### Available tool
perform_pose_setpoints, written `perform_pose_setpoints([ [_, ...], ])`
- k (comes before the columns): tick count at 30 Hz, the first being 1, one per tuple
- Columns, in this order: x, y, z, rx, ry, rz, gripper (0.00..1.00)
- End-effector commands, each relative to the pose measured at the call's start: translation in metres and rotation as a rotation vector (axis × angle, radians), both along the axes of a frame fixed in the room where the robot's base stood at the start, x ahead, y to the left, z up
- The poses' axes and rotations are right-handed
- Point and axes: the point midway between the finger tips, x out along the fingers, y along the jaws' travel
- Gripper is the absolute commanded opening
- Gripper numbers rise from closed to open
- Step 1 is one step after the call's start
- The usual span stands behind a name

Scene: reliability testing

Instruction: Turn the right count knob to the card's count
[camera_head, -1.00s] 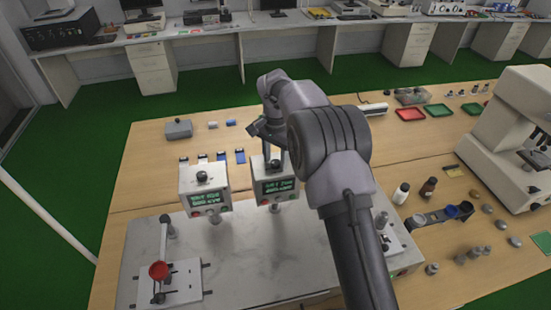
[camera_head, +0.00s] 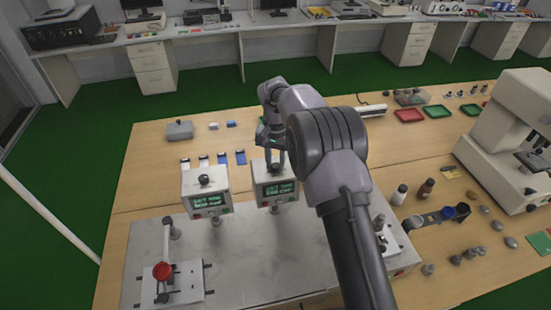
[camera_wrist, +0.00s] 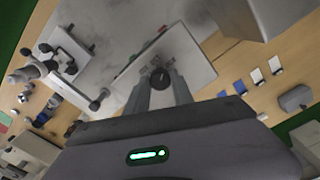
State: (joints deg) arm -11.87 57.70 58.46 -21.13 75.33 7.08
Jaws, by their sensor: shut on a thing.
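Two light box units stand side by side on the grey plate in the head view, each with a knob on top and a green-lit display on its front. The right unit (camera_head: 276,192) is under my gripper (camera_head: 275,165). In the wrist view my gripper (camera_wrist: 160,80) is shut on the dark round right count knob (camera_wrist: 160,77), one finger on each side. The left unit (camera_head: 206,193) has its black knob (camera_head: 204,179) free. The display text is too small to read surely. Several small blue and white cards (camera_head: 222,158) lie behind the units; no count is legible.
A lever fixture with a red cup (camera_head: 162,271) stands at the front left of the metal plate (camera_head: 250,265). A grey box (camera_head: 180,131) is at the back. Bottles (camera_head: 399,194) and a microscope (camera_head: 510,140) are on the right.

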Motion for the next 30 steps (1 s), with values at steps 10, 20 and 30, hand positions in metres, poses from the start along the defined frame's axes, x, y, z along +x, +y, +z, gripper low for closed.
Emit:
perform_pose_setpoints([
  [10, 0.0007, -0.0001, 0.0028, 0.001, -0.002, 0.284, 0.00],
  [20, 0.0010, -0.0003, 0.0019, 0.000, -0.004, 0.452, 0.00],
  [30, 0.0014, -0.0002, 0.0017, 0.000, -0.005, 0.507, 0.00],
])
